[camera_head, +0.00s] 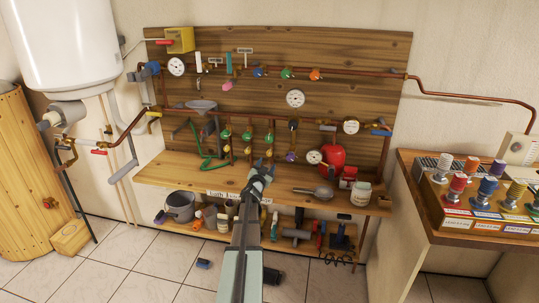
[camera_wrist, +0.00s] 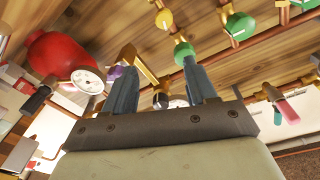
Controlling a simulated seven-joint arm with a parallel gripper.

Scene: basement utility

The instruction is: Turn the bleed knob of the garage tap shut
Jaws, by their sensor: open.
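I cannot tell which tap is the garage tap; its label is not readable. A lower row of taps on the wooden board has green knobs (camera_head: 247,136) on brass bodies and a purple knob (camera_head: 291,156) at its right end. My gripper (camera_head: 262,172) is open and empty in front of this row, just above the bench. In the wrist view, my gripper's two blue-grey fingers (camera_wrist: 158,66) stand apart. A green knob (camera_wrist: 183,52) is close by the right fingertip, and a purple knob (camera_wrist: 114,73) shows partly behind the left finger. I cannot tell whether either touches.
A red vessel (camera_head: 333,156) with a gauge (camera_head: 313,157) stands right of my gripper. A grey scoop-like tool (camera_head: 322,192) and a white jar (camera_head: 361,190) are on the bench (camera_head: 165,172). Copper pipes (camera_head: 360,72) cross the board. A shelf below is crowded.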

